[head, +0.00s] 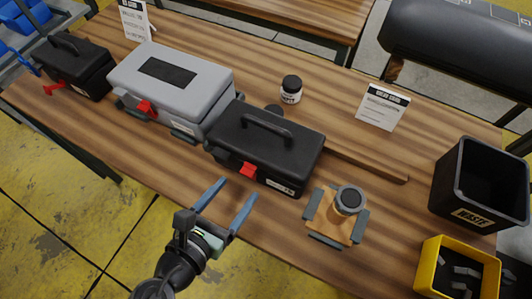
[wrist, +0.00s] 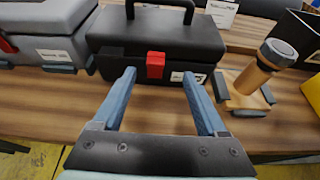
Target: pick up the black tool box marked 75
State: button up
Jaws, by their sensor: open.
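A black tool box (head: 285,155) with a top handle, a red latch and a small white label stands on the wooden bench at the middle of the head view. The label's number is too small to read. It fills the upper middle of the wrist view (wrist: 185,42), with its red latch facing me. A second black tool box (head: 75,65) with a red latch stands at the far left; I can read no number on it. My gripper (head: 237,190) is open and empty in front of the nearer black box. Its blue fingers (wrist: 160,74) point toward the box's front, one on each side of the latch.
A grey tool box (head: 205,78) stands close to the left of the nearer black box. On the right are a wooden block holding a capped cylinder (head: 349,200), a waste bin (head: 450,185) and a yellow tray (head: 432,270). A small jar (head: 291,90) and sign (head: 383,107) stand behind.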

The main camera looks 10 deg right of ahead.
aim_at(246, 174)
jog(key=shift+a+x, duration=0.15)
jog(key=shift+x, duration=1.35)
jog(key=shift+a+x, duration=0.15)
jog(key=shift+x, duration=1.35)
jog(key=shift+w, duration=0.15)
grip_shut()
jog(key=shift+r, duration=0.1)
